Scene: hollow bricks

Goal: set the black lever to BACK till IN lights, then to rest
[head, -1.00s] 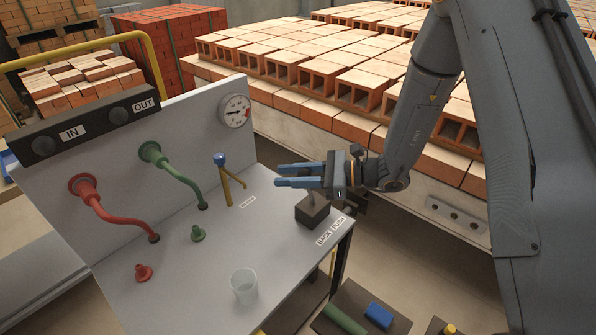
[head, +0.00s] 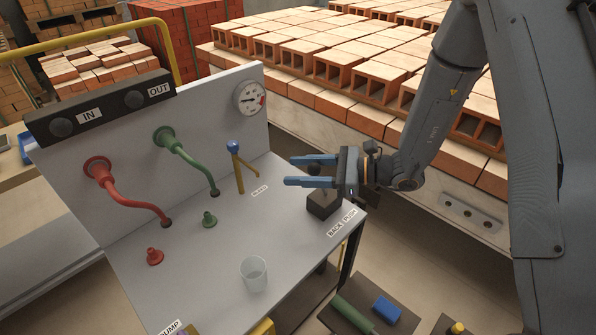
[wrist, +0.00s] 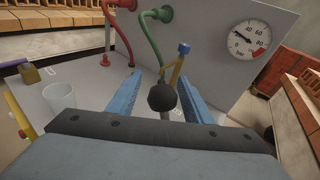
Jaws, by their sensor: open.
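The black lever rises from a dark block (head: 323,203) at the bench's right edge, by the BACK (head: 335,229) and PUSH (head: 350,214) labels. Its round black knob (wrist: 162,97) shows between my fingers in the wrist view. My gripper (head: 290,170) is open, with blue fingers above the block on either side of the lever; whether they touch it I cannot tell. In the head view the gripper partly hides the lever. The IN lamp (head: 61,127) and OUT lamp (head: 134,99) on the dark panel both look dark.
A red hose (head: 130,203), a green hose (head: 190,173) and a blue-topped yellow valve (head: 237,165) stand left of my gripper. A clear cup (head: 254,274) is at the bench front. A pressure gauge (head: 250,98) is on the back panel. Stacked bricks (head: 340,65) lie behind.

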